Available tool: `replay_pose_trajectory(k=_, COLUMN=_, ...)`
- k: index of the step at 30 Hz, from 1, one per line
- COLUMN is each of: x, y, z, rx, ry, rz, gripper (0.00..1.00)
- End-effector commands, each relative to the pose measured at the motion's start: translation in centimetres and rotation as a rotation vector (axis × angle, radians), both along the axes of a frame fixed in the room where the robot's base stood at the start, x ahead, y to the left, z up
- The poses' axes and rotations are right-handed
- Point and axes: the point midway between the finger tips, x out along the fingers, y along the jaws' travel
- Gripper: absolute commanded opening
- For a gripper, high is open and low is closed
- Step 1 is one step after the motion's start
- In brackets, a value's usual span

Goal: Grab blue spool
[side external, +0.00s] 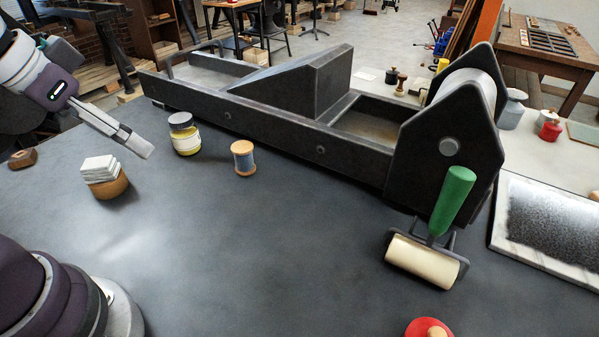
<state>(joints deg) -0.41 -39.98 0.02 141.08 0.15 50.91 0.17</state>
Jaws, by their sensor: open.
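The blue spool (243,160) stands upright on the dark table in the side external view, left of the middle. It has tan wooden ends and blue thread around its waist. My gripper (146,151) is at the left, raised above the table and pointing down to the right. It is open and apart from the spool, with a yellow-labelled jar standing between them in the picture. The gap between its fingers is hard to see from this side.
The jar (184,138) stands left of the spool. White blocks (99,168) rest on a round wooden piece (107,187). The long dark press (270,130) runs behind the spool. A green-handled roller (425,262) lies at right. The table's middle front is clear.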

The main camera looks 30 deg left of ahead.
Motion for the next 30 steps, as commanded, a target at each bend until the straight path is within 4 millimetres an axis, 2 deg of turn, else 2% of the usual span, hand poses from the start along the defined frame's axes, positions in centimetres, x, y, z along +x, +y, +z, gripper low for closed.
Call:
replay_pose_trajectory(k=2, x=2.0, y=0.3, z=0.3, rx=0.0, ry=0.018, rz=0.008, gripper=0.71)
replay_pose_trajectory(k=6, x=8.1, y=1.5, z=-0.3, rx=0.001, ry=0.046, rz=0.028, gripper=0.71)
replay_pose_trajectory(k=9, x=12.5, y=2.8, z=-2.4, rx=0.0, ry=0.066, rz=0.041, gripper=0.71)
replay_pose_trajectory(k=13, x=16.8, y=4.5, z=-6.2, rx=-0.002, ry=0.084, rz=0.056, gripper=0.71)
replay_pose_trajectory(k=15, x=18.2, y=5.2, z=-8.0, rx=-0.002, ry=0.09, rz=0.061, gripper=0.71)
replay_pose_trajectory(k=18, x=19.3, y=5.8, z=-9.8, rx=-0.003, ry=0.094, rz=0.065, gripper=0.71)
replay_pose_trajectory(k=25, x=20.9, y=6.0, z=-13.5, rx=-0.004, ry=0.099, rz=0.066, gripper=0.71)
replay_pose_trajectory(k=30, x=21.7, y=6.0, z=-15.4, rx=-0.004, ry=0.097, rz=0.066, gripper=0.71)
